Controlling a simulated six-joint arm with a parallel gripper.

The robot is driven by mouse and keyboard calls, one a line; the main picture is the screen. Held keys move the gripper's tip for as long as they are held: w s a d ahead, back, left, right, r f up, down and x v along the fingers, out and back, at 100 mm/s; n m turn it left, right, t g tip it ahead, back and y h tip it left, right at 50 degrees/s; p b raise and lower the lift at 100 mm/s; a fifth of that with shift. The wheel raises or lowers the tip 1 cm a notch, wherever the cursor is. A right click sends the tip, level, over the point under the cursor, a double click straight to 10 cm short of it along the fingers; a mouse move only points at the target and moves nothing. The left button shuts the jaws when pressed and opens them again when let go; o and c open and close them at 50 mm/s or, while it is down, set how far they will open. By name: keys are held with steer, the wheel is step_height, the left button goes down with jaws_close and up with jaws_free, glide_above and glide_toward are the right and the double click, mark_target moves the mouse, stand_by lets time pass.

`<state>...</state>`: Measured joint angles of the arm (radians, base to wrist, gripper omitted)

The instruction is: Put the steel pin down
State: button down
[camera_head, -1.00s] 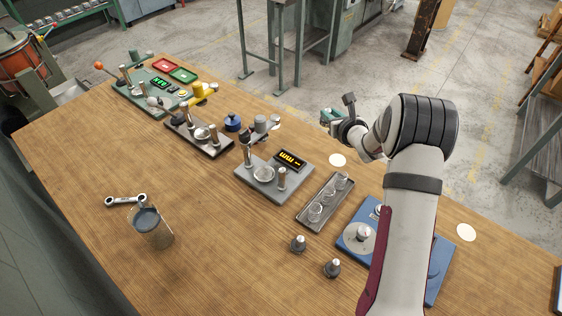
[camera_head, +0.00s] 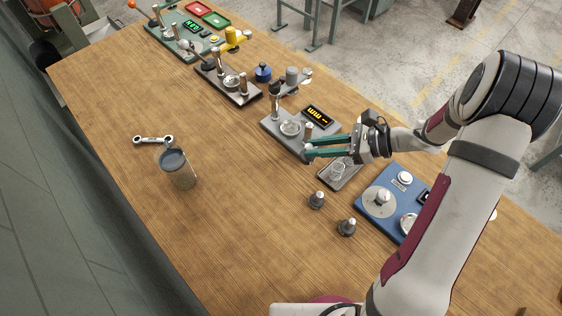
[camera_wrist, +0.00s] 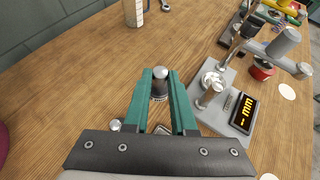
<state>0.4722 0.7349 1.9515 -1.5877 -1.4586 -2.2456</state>
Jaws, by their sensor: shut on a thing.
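The steel pin (camera_wrist: 160,84), with a rounded bright top and a dark ribbed lower part, is between the fingertips in the wrist view. My gripper (camera_wrist: 160,82) has green fingers and is shut on it. In the head view my gripper (camera_head: 308,147) is over the bench, pointing left, just in front of the grey gauge; the pin is hardly visible there. The wooden bench top (camera_head: 235,175) to the left of the fingertips is bare. I cannot tell the pin's exact height above it.
Two dark knobs with steel tops (camera_head: 316,200) (camera_head: 347,227) stand below the gripper. A glass jar (camera_head: 180,172) and wrench (camera_head: 153,140) stand left.

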steer(key=x, duration=0.9)
steer(key=shift+w+d+f, duration=0.15)
steer(key=shift+w+f, duration=0.1)
steer(key=shift+f, duration=0.05)
step_height(320, 180, down, 3)
steer(key=shift+f, duration=0.4)
steer(key=shift+f, duration=0.2)
steer(key=c, duration=0.7)
jaws_free()
steer(key=shift+c, duration=0.2)
